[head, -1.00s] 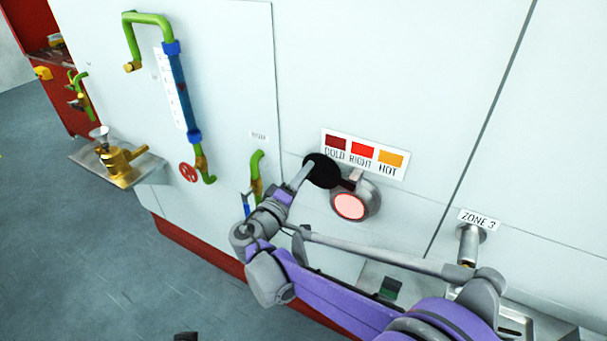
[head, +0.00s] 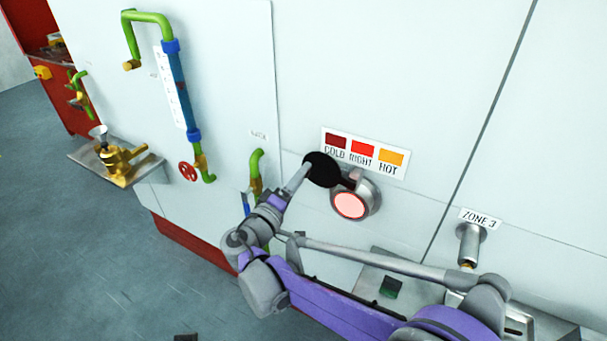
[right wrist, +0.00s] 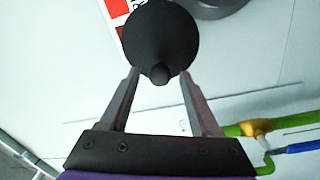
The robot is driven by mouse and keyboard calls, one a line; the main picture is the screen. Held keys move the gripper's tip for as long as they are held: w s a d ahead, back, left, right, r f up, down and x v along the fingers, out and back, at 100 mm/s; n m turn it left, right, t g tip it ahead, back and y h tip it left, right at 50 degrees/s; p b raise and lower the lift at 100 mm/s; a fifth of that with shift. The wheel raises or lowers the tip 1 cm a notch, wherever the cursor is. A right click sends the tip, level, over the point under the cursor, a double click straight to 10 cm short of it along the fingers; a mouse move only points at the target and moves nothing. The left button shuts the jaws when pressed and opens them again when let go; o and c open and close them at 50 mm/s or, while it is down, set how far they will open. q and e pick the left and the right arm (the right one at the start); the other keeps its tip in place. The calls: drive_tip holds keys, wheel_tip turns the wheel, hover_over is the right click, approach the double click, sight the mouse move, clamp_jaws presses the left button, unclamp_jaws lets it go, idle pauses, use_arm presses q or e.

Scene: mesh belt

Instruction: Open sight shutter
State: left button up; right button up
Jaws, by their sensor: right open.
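The sight shutter is a black round disc (head: 322,170) with a small knob. It sits to the upper left of the round sight glass (head: 350,205), which glows pink and is largely uncovered. In the right wrist view the disc (right wrist: 160,40) and its knob fill the space ahead of my right gripper (right wrist: 160,88). Its two fingers are apart, one on each side of the knob, with gaps visible. In the head view my right gripper (head: 302,174) reaches the disc's left edge. A small dark piece at the bottom edge may be my left gripper (head: 185,338).
A COLD RIGHT HOT colour label (head: 364,153) is above the glass. Green pipe (head: 256,172) stands left of my wrist. A ZONE 3 fitting (head: 470,245) is at right. A gauge tube (head: 178,90) and red handwheel (head: 188,171) are farther left.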

drive_tip(key=b+v, duration=0.1)
drive_tip(key=v, duration=0.7)
drive_tip(key=shift+s+a, duration=0.15)
drive_tip(key=shift+s, duration=0.15)
drive_tip(key=s+d+f+m+g+y, duration=0.15)
drive_tip(key=s+d+f+g, duration=0.3)
drive_tip(key=d, duration=0.45)
drive_tip(key=s+d+f+m+g+y, duration=0.15)
drive_tip(key=s+d+f+g, duration=0.35)
drive_tip(key=d, duration=0.5)
drive_tip(key=s+f+m+y, duration=0.2)
drive_tip(key=s+f+y, duration=0.1)
drive_tip(key=s, duration=0.4)
drive_tip(key=s+a+f+m+y, duration=0.1)
drive_tip(key=s+f+m+y, duration=0.1)
drive_tip(key=s+f+y, duration=0.2)
drive_tip(key=s+f, duration=0.1)
drive_tip(key=s, duration=0.2)
drive_tip(key=shift+s+f+y, duration=0.2)
drive_tip(key=shift+f+y, duration=0.1)
